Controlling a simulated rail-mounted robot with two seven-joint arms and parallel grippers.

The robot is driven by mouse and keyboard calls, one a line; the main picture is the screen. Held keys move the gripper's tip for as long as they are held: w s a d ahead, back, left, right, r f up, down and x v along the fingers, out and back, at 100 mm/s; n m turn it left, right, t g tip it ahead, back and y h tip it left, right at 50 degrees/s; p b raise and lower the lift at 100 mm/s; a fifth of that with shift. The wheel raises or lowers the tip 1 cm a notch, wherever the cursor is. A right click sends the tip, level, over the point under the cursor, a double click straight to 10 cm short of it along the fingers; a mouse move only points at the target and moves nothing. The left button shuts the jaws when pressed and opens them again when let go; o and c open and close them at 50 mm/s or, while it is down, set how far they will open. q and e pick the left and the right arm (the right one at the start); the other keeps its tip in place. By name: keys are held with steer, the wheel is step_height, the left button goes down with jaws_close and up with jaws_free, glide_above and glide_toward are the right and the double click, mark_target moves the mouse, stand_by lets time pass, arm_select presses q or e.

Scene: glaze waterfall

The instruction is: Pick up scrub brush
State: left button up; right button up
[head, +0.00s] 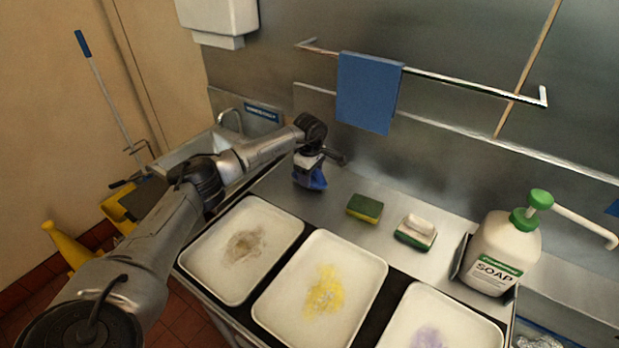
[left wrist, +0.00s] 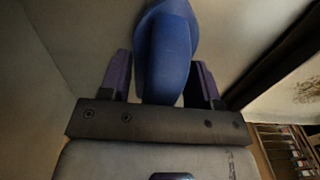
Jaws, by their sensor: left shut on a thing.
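My left gripper (head: 310,168) points down over the steel counter, behind the left tray. It is shut on a blue object, which I take to be the scrub brush (head: 314,181). In the left wrist view, the brush's smooth, rounded blue body (left wrist: 168,50) sits between the two dark fingers. Its bristles are not clear in either view. I cannot tell whether it touches the counter. My right gripper is not in view.
Three cream trays with brown (head: 215,272), yellow (head: 278,315) and purple (head: 470,325) stains stand in front. A yellow-green sponge (head: 365,208), a green-and-white block (head: 415,232) and a soap bottle (head: 500,250) stand to the right. A blue towel (head: 368,92) hangs on a rail behind.

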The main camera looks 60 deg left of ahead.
arm_select(q)
steer(key=shift+r, duration=0.15)
steer(key=shift+s+r+p, duration=0.15)
steer(key=shift+r+p, duration=0.15)
steer(key=shift+r, duration=0.25)
step_height(320, 180, up, 6)
steer(key=shift+f+p, duration=0.2)
steer(key=shift+p, duration=0.35)
steer(key=shift+s+d, duration=1.4)
steer(key=shift+s, duration=1.6)
steer(key=shift+s+d, duration=1.35)
steer(key=shift+s, duration=1.6)
steer(key=shift+s+d, duration=1.4)
steer(key=shift+s, duration=1.6)
